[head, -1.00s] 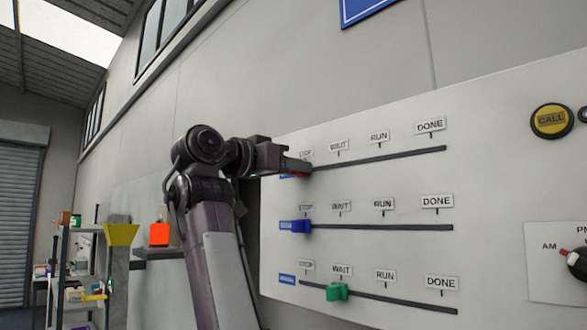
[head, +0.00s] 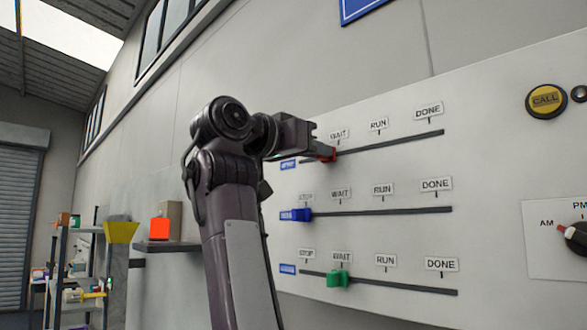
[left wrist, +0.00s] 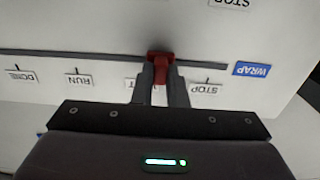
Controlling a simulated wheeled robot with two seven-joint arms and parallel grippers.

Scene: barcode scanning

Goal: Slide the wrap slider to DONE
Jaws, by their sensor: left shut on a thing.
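The red wrap slider (head: 331,153) sits on the top track (head: 400,141) of the white panel, close to the WAIT label (head: 338,134). In the left wrist view the red knob (left wrist: 160,62) is between my two fingers, near the blue WRAP tag (left wrist: 252,69), with the picture upside down. My left gripper (head: 326,152) is shut on the red knob. The DONE label (head: 429,110) stands at the right end of the top track. The top STOP label is hidden behind my gripper in the head view. My right gripper is not in view.
Below are a blue slider (head: 299,215) near STOP and a green slider (head: 338,278) near WAIT on their own tracks. A yellow CALL button (head: 545,100) and an AM/PM knob (head: 573,236) are on the right. The top track right of my gripper is clear.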

